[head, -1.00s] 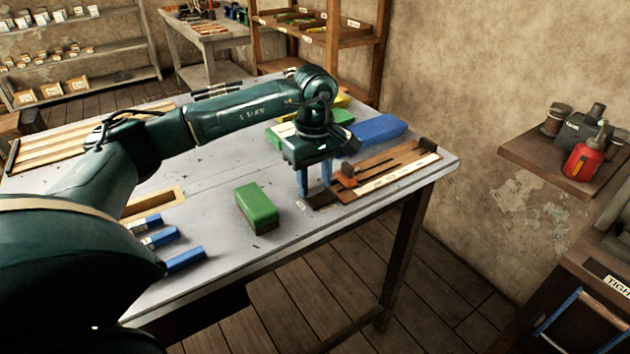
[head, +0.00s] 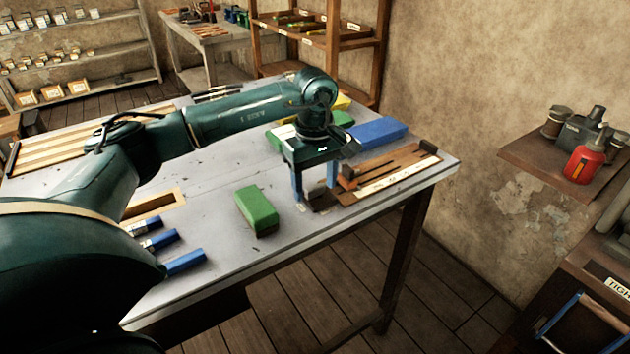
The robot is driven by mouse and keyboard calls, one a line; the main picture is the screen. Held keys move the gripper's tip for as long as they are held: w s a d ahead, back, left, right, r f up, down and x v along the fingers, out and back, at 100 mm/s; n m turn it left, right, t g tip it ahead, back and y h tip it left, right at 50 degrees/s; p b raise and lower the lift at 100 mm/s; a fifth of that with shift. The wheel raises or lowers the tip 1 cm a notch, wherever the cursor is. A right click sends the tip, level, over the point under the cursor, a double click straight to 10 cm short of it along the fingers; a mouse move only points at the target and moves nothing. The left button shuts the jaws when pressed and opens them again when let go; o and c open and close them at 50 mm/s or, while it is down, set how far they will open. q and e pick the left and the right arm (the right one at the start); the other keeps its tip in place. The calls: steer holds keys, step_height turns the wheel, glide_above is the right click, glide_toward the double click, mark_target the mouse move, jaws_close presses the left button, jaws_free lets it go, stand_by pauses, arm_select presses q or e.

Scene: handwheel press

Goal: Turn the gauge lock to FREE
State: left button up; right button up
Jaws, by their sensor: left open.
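The lettering is too small to read. My left gripper (head: 315,190) points down at the board's left end, its two blue fingers spread apart and nothing clearly held. A small dark plate (head: 322,203) shows below and between the fingers. I cannot make out the gauge lock itself or which way it is set; the fingers may hide it. My right gripper is not in view.
A green block (head: 257,210) stands left of the gripper. A blue block (head: 378,132) lies behind the board, with green and yellow pieces beside it. Several blue pieces (head: 184,262) lie at the front left. A wall shelf (head: 545,160) holds a red bottle (head: 584,161).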

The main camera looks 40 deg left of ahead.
mark_target(315, 187)
arm_select(q)
steer(key=shift+r, duration=0.1)
step_height(315, 187, up, 13)
stand_by(0.4)
stand_by(0.4)
